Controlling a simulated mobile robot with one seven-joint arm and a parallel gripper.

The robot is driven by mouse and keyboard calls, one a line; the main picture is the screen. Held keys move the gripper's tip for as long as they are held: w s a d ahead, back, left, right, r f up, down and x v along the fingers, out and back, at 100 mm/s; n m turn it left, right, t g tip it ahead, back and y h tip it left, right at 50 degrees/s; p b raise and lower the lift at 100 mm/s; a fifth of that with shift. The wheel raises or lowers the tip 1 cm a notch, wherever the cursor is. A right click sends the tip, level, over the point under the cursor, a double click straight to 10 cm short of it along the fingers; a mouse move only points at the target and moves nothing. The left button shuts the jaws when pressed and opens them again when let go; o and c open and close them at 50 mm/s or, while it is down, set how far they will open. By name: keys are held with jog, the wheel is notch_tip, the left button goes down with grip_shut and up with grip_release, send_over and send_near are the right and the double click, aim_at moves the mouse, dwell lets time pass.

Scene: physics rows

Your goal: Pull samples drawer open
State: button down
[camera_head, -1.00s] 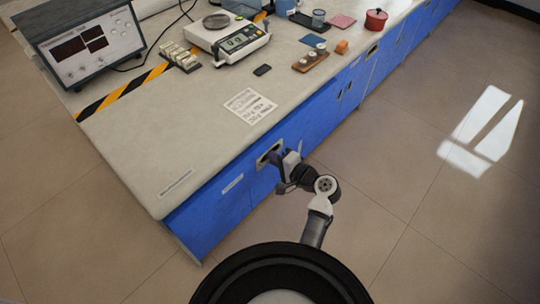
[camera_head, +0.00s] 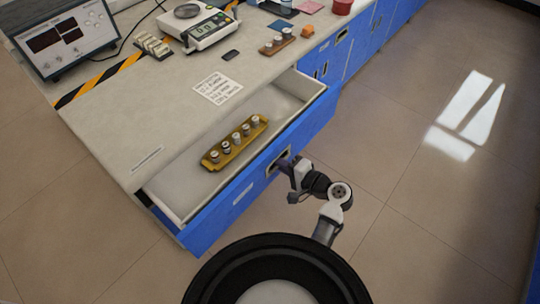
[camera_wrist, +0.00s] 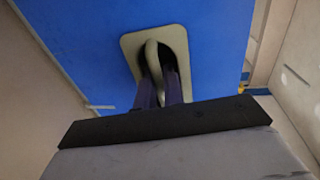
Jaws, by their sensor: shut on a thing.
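The samples drawer (camera_head: 170,190) stands pulled well out from the bench, its white inside showing in the head view. A yellow rack (camera_head: 212,161) with several small capped vials lies in it. My gripper (camera_head: 286,166) is at the blue drawer front (camera_head: 236,196), shut on the recessed handle. In the wrist view, the blue front (camera_wrist: 90,40) fills the top and my gripper's dark fingers (camera_wrist: 160,88) reach into the pale handle plate (camera_wrist: 133,42), around its bar (camera_wrist: 152,50). The exact contact of the fingertips is hidden inside the recess.
The bench top (camera_head: 110,115) holds a paper sheet (camera_head: 217,88), a scale (camera_head: 210,32), a meter box (camera_head: 68,38) and a wooden block with small pots (camera_head: 277,42). Closed blue cabinets (camera_head: 350,45) run on to the upper right. The floor (camera_head: 420,220) at right is clear.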

jog(key=shift+f+v, duration=0.15)
jog(key=shift+v, duration=0.6)
jog(key=shift+f+v, duration=0.15)
jog(key=shift+v, duration=0.65)
jog(key=shift+d, duration=0.1)
jog(key=c, duration=1.9)
grip_release()
jog(key=b+v, duration=0.2)
jog(key=v, duration=1.2)
